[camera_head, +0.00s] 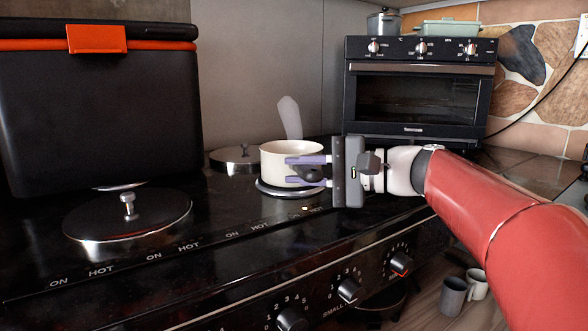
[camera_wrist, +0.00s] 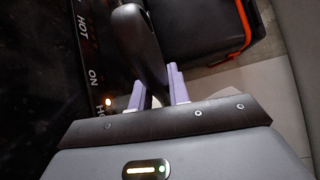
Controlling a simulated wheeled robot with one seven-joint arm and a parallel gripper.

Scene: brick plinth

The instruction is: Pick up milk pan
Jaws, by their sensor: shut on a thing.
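The milk pan (camera_head: 278,161) is a cream pot with a dark handle, upright at a round burner on the black stovetop. In the head view I cannot tell whether it touches the burner. My gripper (camera_head: 300,172) reaches it from the right, with its purple fingers at the pan's near right side. In the wrist view the dark curved handle (camera_wrist: 140,38) lies between the fingers of my gripper (camera_wrist: 157,88), which is shut on it. The pan's bowl is not clearly visible in the wrist view.
A big black box (camera_head: 100,105) with an orange latch stands at the left. A black oven (camera_head: 418,95) stands behind. Two mugs (camera_head: 453,296) sit low at the right.

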